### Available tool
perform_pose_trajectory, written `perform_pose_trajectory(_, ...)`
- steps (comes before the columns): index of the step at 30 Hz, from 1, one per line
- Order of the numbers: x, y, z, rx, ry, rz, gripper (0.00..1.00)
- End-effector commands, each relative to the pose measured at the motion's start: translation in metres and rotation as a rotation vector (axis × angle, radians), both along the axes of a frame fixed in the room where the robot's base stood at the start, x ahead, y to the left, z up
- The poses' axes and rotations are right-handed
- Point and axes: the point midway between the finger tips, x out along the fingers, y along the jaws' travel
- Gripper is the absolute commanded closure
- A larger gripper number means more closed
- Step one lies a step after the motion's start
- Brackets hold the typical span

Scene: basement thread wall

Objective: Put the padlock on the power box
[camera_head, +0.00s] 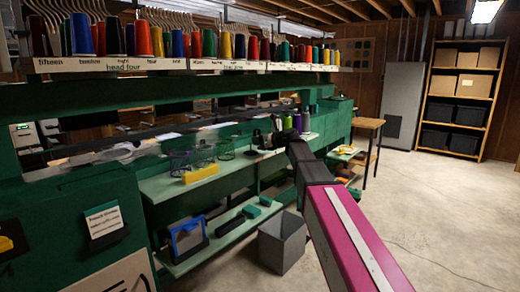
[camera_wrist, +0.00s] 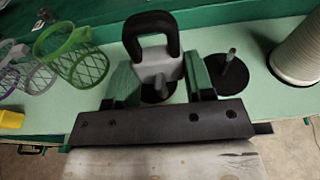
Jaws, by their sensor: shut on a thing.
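The padlock (camera_wrist: 158,64), with a grey body and a thick black shackle, is upright in the wrist view. My gripper (camera_wrist: 160,80) has one green finger on each side of it and is shut on its body, over the pale green shelf. In the head view my gripper (camera_head: 277,141) is at the far end of my arm, over the shelf by the thread machine; the padlock is too small there to make out surely. I cannot tell which thing is the power box; a tall grey metal cabinet (camera_head: 403,98) stands at the back wall.
A green mesh basket (camera_wrist: 78,58) is left of the padlock. A black disc with a peg (camera_wrist: 228,72) and a pale thread cone (camera_wrist: 298,50) are right. The shelf (camera_head: 160,186) holds a yellow block (camera_head: 201,174). A grey bin (camera_head: 283,243) stands below; floor at right is clear.

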Motion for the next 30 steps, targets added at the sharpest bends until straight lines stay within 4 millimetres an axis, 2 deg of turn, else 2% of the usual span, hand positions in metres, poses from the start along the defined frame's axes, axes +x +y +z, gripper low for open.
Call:
perform_pose_trajectory(9,-0.001,0.0,-0.036,0.001,0.001,0.0,0.8)
perform_pose_trajectory(17,0.0,0.0,-0.037,0.001,-0.001,-0.001,0.8)
perform_pose_trajectory(30,0.0,0.0,-0.049,-0.003,0.0,0.0,0.8)
